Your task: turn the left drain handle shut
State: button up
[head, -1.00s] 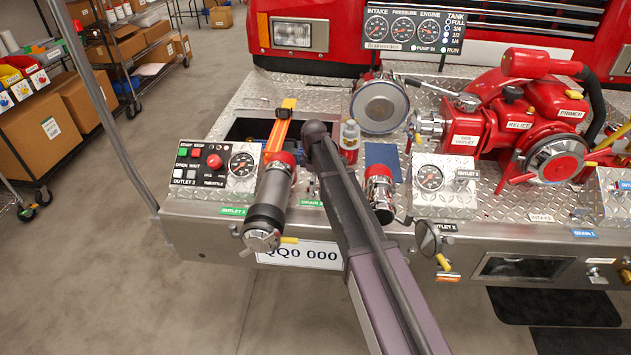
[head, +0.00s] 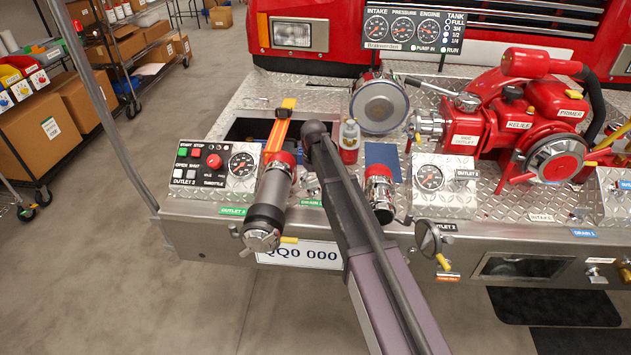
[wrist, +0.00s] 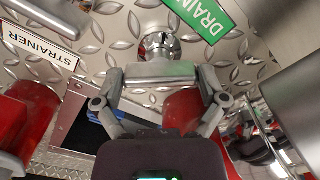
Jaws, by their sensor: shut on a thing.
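The left drain handle (wrist: 160,72) shows in the wrist view as a silver bar across the front of a round chrome fitting (wrist: 158,42) on the diamond plate. My gripper (wrist: 160,78) has a finger at each end of this bar and is shut on it. A green drain label (wrist: 208,14) sits just beside the fitting, partly cut off by the frame edge. In the head view the green drain label (head: 311,203) shows left of my arm, on the panel's front edge. There my arm hides the handle and the gripper's fingers.
A capped outlet pipe (head: 268,205) stands close on the left, and a red and chrome fitting (head: 379,190) on the right. A small bottle (head: 349,142) stands behind my arm.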

jog(key=m, duration=0.4)
jog(key=shift+w+a+m, duration=0.1)
jog(key=shift+a+m, duration=0.05)
jog(key=shift+m, duration=0.15)
jog(key=m, duration=0.3)
jog(key=shift+w+m, duration=0.1)
jog(key=shift+m, duration=0.3)
jog(key=o, duration=0.8)
jog(key=shift+s, duration=0.25)
